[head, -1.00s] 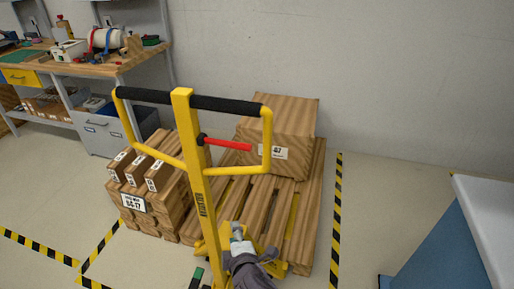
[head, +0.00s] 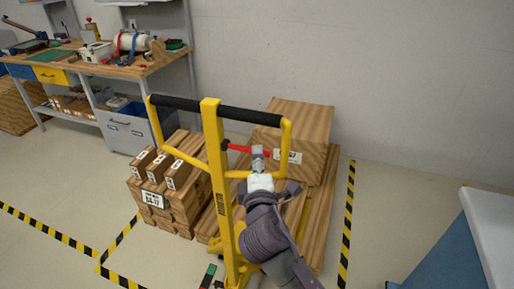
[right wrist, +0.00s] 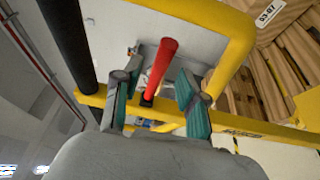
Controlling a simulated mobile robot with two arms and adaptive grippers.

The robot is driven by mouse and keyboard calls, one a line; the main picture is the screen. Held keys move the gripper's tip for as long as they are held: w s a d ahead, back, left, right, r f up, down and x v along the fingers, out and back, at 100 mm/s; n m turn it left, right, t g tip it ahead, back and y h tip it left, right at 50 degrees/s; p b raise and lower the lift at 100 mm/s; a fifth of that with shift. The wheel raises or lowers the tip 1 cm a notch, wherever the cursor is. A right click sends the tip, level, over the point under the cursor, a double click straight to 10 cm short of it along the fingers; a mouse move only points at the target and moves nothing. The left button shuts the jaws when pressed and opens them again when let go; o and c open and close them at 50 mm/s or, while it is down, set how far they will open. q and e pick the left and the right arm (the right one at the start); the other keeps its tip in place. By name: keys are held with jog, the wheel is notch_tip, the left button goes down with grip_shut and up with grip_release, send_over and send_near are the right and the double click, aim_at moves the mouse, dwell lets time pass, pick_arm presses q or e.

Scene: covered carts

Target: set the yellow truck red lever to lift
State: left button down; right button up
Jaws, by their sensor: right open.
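The yellow truck's handle (head: 212,140) stands upright in the middle of the head view, with a black-gripped crossbar. The red lever (head: 238,148) sticks out to the right from the yellow post, below the crossbar. My right gripper (head: 259,155) is at the lever's outer end, partly covering it. In the right wrist view the red lever (right wrist: 162,68) lies between the two teal-padded fingers of my right gripper (right wrist: 155,95). The fingers are open, with a gap on both sides of the lever. The left gripper is out of view.
Wooden boxes (head: 165,185) and a large carton (head: 300,125) on a pallet stand behind the handle. A workbench (head: 110,65) is at the back left. A white-topped blue cart (head: 490,215) is at the right. Striped tape (head: 348,220) marks the floor.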

aim_at(250, 150)
jog(key=shift+w+a, duration=0.15)
jog(key=shift+w, duration=1.75)
grip_shut()
